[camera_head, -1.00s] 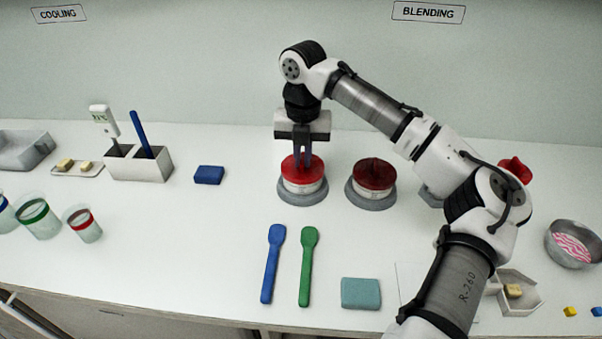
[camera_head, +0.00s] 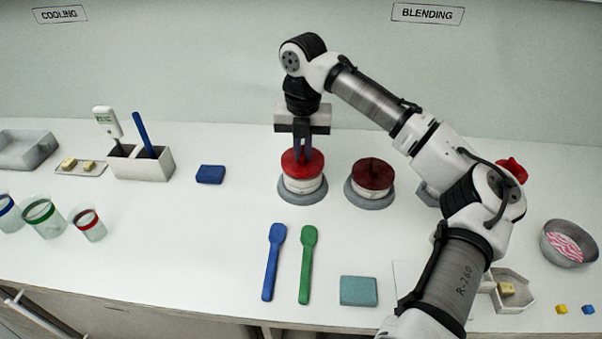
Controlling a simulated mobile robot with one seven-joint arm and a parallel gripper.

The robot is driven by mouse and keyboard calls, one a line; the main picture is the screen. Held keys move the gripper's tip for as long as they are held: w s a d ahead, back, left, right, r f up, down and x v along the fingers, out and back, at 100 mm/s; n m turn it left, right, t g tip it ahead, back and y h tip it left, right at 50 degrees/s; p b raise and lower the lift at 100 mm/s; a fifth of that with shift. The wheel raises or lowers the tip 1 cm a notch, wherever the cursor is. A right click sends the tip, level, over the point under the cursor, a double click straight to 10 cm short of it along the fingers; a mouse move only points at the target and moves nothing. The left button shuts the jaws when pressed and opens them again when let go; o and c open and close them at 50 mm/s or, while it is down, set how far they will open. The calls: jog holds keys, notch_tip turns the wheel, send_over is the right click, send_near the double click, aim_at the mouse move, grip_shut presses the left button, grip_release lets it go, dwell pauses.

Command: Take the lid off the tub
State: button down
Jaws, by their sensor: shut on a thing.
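A white tub (camera_head: 302,186) stands on a round grey base (camera_head: 302,200) near the middle of the bench. Its bright red lid (camera_head: 290,166) is over the tub's top, and more of the white wall shows below it than before. My gripper (camera_head: 302,155) points straight down from above and is shut on the lid's raised middle. The fingertips partly hide the grip. I cannot tell clearly whether there is a gap between lid and tub.
A second tub with a dark red lid (camera_head: 373,173) stands close on the right. A blue spatula (camera_head: 272,262) and green spatula (camera_head: 307,264) lie in front. A blue block (camera_head: 210,174) lies left, with clear bench between it and the tub.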

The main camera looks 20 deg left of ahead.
aim_at(303, 151)
jog(key=shift+r, duration=0.1)
notch_tip(303, 151, up, 3)
jog(key=p, duration=0.3)
jog(key=shift+p, duration=0.35)
